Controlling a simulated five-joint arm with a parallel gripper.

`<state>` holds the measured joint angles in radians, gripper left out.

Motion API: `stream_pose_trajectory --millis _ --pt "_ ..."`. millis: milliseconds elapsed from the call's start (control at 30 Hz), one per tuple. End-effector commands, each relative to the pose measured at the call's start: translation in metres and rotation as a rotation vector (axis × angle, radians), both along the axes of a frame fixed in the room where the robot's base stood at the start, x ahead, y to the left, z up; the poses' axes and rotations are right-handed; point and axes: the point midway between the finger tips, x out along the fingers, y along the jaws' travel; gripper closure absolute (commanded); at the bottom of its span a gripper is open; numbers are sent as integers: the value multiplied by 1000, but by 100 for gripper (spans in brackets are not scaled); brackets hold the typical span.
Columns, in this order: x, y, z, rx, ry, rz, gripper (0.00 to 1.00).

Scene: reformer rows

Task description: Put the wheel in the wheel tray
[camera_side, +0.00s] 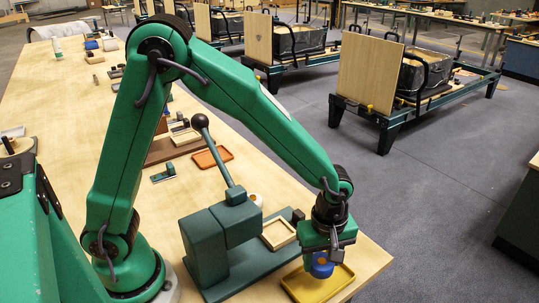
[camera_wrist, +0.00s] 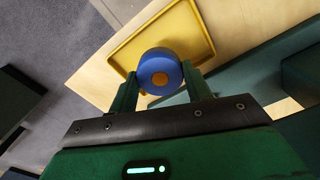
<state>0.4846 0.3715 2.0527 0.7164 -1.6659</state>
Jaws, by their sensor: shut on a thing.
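A blue wheel with an orange centre (camera_wrist: 160,72) is between the two green fingers of my gripper (camera_wrist: 158,92) in the wrist view. The fingers are shut on its sides. The yellow tray (camera_wrist: 205,22) lies beyond the wheel in the wrist view. The wheel appears over the tray or its near part; I cannot tell whether it touches the tray floor. My gripper hides part of the tray's far side.
A dark green press with a black-knobbed lever (camera_side: 222,225) stands left of the yellow tray. A small pale wooden tray (camera_side: 279,232) sits on its base. An orange tray (camera_side: 212,157) lies farther back. The table's edge (camera_side: 389,262) is close on the right.

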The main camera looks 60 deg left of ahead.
Motion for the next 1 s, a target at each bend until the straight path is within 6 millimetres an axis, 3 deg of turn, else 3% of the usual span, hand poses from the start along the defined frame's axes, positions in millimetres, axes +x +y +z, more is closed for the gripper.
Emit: stream_pose_trajectory --millis 167,500,967,1000 --pt "-1 0 -6 1 3 0 79" --pt "-1 0 -38 0 1 0 79" --pt "0 0 -43 0 1 0 79" --pt "0 0 -43 0 1 0 46"
